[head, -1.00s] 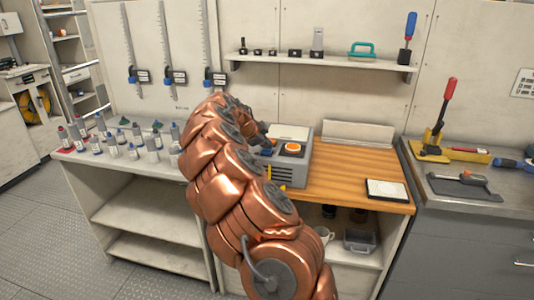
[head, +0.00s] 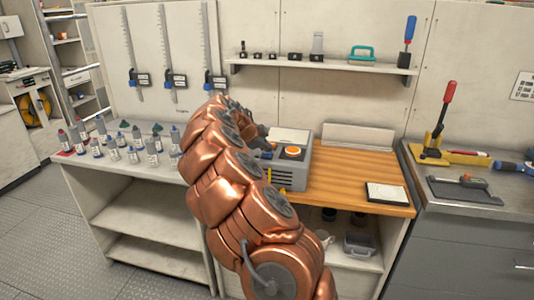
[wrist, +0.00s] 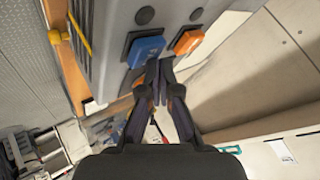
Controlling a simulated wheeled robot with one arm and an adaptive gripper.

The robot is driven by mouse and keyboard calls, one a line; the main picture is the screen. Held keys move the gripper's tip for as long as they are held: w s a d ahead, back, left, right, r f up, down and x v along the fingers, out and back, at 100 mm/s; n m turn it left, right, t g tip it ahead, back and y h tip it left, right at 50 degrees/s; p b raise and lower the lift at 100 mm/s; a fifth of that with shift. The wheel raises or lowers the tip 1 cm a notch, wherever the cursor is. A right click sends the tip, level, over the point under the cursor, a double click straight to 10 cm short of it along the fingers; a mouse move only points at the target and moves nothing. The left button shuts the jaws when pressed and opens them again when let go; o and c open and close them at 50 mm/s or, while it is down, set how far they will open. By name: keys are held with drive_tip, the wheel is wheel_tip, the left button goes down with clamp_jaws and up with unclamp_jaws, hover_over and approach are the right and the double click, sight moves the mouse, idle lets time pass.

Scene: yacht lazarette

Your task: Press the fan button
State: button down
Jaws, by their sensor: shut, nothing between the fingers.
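A grey control box (head: 297,172) stands on the wooden bench top, with an orange button (head: 293,152) and a blue button (head: 267,154) on its top. In the wrist view the blue button (wrist: 146,50) and the orange button (wrist: 187,41) sit side by side on dark bases on the box face (wrist: 108,40). I cannot read which button is marked for the fan. My gripper (wrist: 157,68) is shut and empty, its fingertips close to the blue button's edge. I cannot tell whether they touch it. In the head view my arm mostly hides the gripper.
Several small bottles (head: 113,147) stand on the bench to the left. A flat white-topped pad (head: 386,193) lies on the wooden top to the right. A wall shelf (head: 322,65) with small tools runs above the box. The wooden top right of the box is mostly clear.

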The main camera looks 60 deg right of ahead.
sight(266, 154)
drive_tip(key=shift+f+b, duration=0.5)
drive_tip(key=shift+b, duration=0.4)
drive_tip(key=shift+r+b, duration=0.2)
drive_tip(key=shift+b, duration=0.15)
drive_tip(key=shift+r, duration=0.3)
drive_tip(key=shift+w+r, duration=0.1)
drive_tip(key=shift+r, duration=2.9)
